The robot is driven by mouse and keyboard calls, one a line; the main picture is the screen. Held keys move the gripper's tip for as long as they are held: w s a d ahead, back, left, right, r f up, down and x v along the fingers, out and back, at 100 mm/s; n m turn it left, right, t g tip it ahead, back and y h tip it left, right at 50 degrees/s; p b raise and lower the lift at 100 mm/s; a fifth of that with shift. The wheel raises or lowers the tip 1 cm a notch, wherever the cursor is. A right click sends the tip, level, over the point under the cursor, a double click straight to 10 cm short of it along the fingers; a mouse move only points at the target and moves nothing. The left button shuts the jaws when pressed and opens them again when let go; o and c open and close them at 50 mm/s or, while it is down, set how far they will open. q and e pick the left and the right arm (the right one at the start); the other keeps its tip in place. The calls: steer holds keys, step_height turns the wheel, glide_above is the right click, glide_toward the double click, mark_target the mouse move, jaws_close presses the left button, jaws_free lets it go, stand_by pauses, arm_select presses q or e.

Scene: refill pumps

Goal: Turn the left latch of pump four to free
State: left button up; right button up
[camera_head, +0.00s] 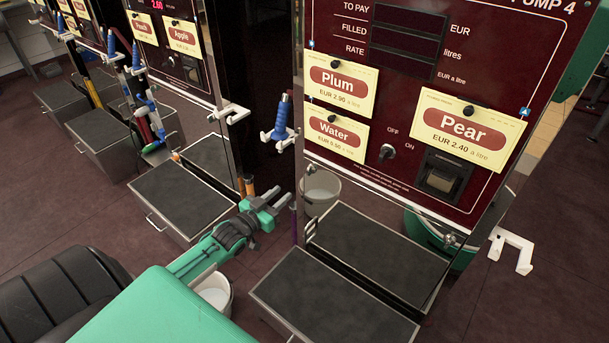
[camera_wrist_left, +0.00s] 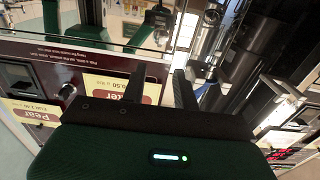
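Pump four (camera_head: 470,110) stands at the right with a dark red front panel. Its left latch (camera_head: 311,168) is a small metal fitting at the panel's lower left edge, too small to read its turn. Another small latch (camera_head: 450,240) is at the panel's lower right. My left gripper (camera_head: 279,196) is left of and a little below the left latch, apart from it. Its two fingers are spread with nothing between them, as the left wrist view (camera_wrist_left: 158,85) also shows. That view shows the panel (camera_wrist_left: 35,50) upside down. My right gripper is out of view.
A blue nozzle (camera_head: 283,115) hangs in a white holder left of the panel. A white hook (camera_head: 510,250) juts out at right. Below are a pail (camera_head: 320,188) and dark-topped boxes (camera_head: 315,300). Another pump (camera_head: 175,50) stands at left.

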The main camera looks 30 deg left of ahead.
arm_select(q)
steer(key=w, duration=0.8)
steer(key=w+d, duration=0.1)
steer(key=w, duration=0.3)
jaws_close()
